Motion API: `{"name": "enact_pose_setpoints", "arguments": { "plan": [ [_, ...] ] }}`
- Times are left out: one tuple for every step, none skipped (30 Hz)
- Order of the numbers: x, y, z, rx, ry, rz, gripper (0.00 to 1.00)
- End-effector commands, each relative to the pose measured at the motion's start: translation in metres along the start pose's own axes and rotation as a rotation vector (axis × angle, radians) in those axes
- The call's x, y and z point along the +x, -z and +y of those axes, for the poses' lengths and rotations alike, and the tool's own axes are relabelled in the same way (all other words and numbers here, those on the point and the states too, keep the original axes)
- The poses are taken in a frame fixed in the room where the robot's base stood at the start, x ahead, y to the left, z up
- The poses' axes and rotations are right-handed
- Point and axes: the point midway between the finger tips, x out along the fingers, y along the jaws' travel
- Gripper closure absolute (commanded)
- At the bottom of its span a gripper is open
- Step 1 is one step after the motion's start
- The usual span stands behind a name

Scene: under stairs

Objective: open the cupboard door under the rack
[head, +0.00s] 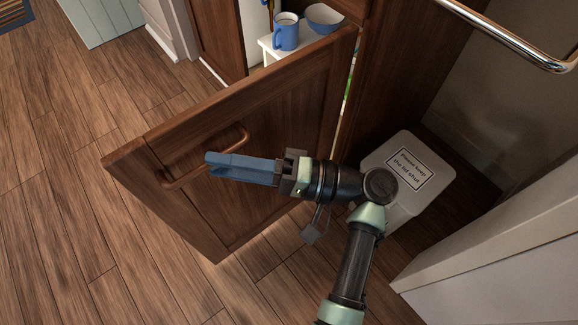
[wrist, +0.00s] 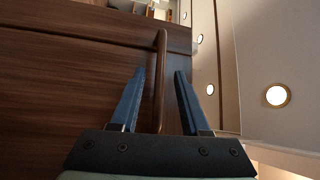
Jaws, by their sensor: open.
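The brown wooden cupboard door (head: 262,137) stands swung well out from its frame, with its inside shelf showing behind it. Its bar handle (head: 212,160) is on the outer face, near the free edge. My gripper (head: 209,164) reaches across the door's face to the handle. The fingers are open; I cannot tell whether either touches the bar. The rack is not clearly in view.
Behind the door a blue mug (head: 286,32) and a blue bowl (head: 324,18) stand on a white shelf (head: 268,43). A lidded bin (head: 420,160) stands right of my arm. A metal rail (head: 510,38) is at the upper right. Wooden floor (head: 60,190) lies clear at left.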

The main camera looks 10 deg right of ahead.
Motion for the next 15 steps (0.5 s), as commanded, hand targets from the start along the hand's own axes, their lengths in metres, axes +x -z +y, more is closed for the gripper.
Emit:
{"name": "enact_pose_setpoints", "arguments": {
  "plan": [
    [-0.012, 0.002, -0.003, 0.000, 0.000, 0.006, 0.54],
    [-0.019, 0.002, -0.004, 0.000, 0.000, 0.007, 0.54],
    [-0.029, 0.002, -0.004, 0.001, 0.001, 0.008, 0.54],
    [-0.037, 0.002, -0.004, 0.000, 0.001, 0.008, 0.54],
    [-0.044, 0.003, -0.004, -0.001, 0.000, 0.007, 0.54],
    [-0.055, 0.002, -0.004, 0.000, 0.001, 0.008, 0.54],
    [-0.062, 0.002, -0.004, 0.000, 0.001, 0.008, 0.54],
    [-0.070, 0.003, -0.004, -0.002, 0.001, 0.008, 0.54],
    [-0.080, 0.002, -0.004, -0.002, 0.002, 0.007, 0.54],
    [-0.085, 0.002, -0.002, -0.001, 0.001, 0.006, 0.54],
    [-0.086, 0.001, 0.000, -0.003, 0.000, 0.004, 0.54],
    [-0.088, 0.001, 0.000, -0.004, 0.000, 0.004, 0.54],
    [-0.089, 0.001, 0.000, -0.005, 0.000, 0.004, 0.54],
    [-0.091, 0.001, 0.000, -0.005, 0.000, 0.005, 0.54],
    [-0.094, 0.001, 0.000, -0.005, 0.000, 0.005, 0.54]
  ]
}}
